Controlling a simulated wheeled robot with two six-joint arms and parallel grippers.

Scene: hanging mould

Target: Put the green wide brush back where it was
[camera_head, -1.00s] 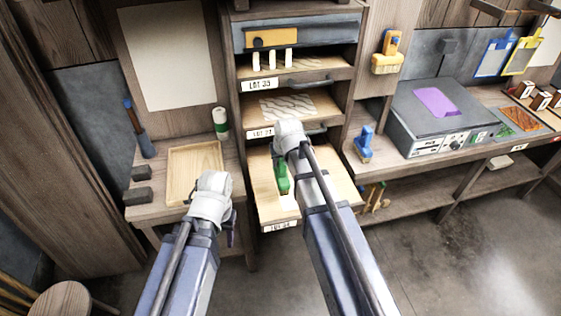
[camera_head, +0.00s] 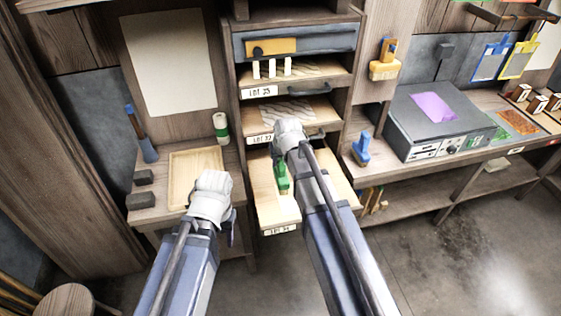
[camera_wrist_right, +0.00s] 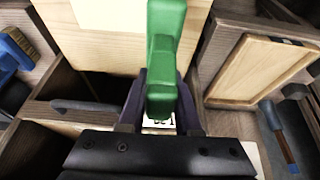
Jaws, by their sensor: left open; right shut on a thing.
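The green wide brush (camera_head: 282,178) shows as a green handle over the pulled-out LOT 34 drawer (camera_head: 276,213) in the head view. In the right wrist view its handle (camera_wrist_right: 161,55) stands between the dark fingers of my right gripper (camera_wrist_right: 161,100), which is shut on it. My arm hides part of the brush in the head view, and its bristles are not clear. I cannot tell whether it touches the drawer. My left gripper (camera_head: 233,230) is open, near the left bench, and mostly hidden by its wrist.
A wooden tray (camera_head: 194,178) lies on the left bench. A blue brush (camera_head: 362,148) stands on the right bench beside a grey box (camera_head: 440,120). A yellow brush (camera_head: 384,66) hangs on the post. Shelves LOT 35 and LOT 37 are above the open drawer.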

